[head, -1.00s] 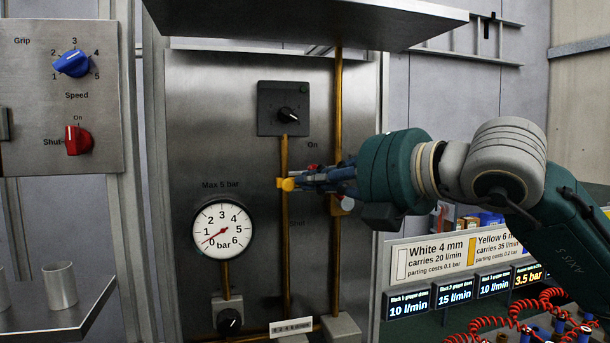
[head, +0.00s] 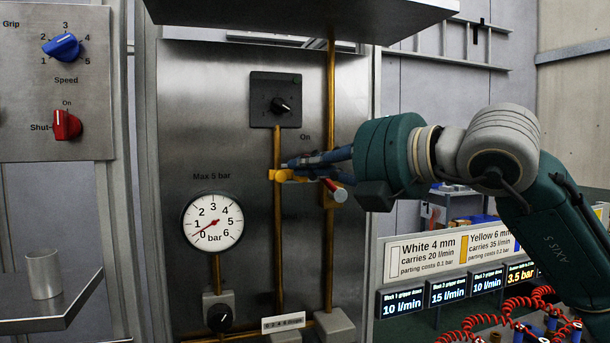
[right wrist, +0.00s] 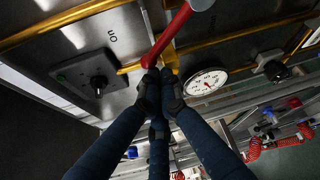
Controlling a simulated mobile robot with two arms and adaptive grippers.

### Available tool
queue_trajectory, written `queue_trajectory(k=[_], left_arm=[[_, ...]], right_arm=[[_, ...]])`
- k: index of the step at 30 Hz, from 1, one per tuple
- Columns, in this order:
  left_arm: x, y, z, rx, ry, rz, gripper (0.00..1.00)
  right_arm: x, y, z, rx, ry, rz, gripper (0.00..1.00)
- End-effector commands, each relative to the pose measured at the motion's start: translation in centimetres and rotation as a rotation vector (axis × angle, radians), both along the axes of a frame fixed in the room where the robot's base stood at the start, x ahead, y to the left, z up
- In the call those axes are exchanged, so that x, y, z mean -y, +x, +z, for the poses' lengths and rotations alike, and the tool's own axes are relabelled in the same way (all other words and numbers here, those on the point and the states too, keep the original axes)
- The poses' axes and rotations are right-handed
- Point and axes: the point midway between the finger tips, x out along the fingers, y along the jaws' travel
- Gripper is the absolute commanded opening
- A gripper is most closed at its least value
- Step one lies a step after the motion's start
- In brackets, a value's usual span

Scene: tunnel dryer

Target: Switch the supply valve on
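The supply valve is a yellow body (head: 283,175) on the left yellow pipe, between the labels "On" above and "Shut" below. Its red lever (head: 328,184) with a grey end points right and slightly down in the head view. In the right wrist view the red lever (right wrist: 165,38) runs up and right from just beyond my fingertips. My right gripper (head: 291,165) is at the valve, just above the lever; in the wrist view its fingertips (right wrist: 160,82) are drawn together. I cannot tell whether they touch the lever. My left gripper is not in view.
A pressure gauge (head: 212,222) reads near zero. A black knob box (head: 275,99) is above the valve. A second yellow pipe (head: 330,110) runs close on the right. A shelf (head: 50,310) with a metal cup (head: 43,274) is at left. Red coiled hoses (head: 500,314) lie lower right.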

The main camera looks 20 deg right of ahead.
Motion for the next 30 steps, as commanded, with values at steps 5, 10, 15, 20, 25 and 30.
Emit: queue_trajectory(k=[5,10,15,20,25,30], left_arm=[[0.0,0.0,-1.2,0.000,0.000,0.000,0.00],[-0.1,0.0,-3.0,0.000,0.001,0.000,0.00],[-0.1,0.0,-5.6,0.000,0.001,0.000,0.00],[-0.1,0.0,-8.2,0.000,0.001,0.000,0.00],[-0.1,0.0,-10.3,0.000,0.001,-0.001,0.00],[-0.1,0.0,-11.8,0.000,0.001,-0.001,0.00]], right_arm=[[0.3,0.0,0.0,0.000,0.039,-0.002,0.00],[0.7,0.0,0.2,-0.003,0.106,-0.001,0.00],[1.5,0.0,0.6,-0.005,0.221,-0.001,0.00],[2.5,0.1,1.3,-0.011,0.356,0.000,0.00],[3.5,0.2,1.9,-0.017,0.486,-0.002,0.00],[4.4,0.2,2.4,-0.020,0.588,-0.001,0.00]])
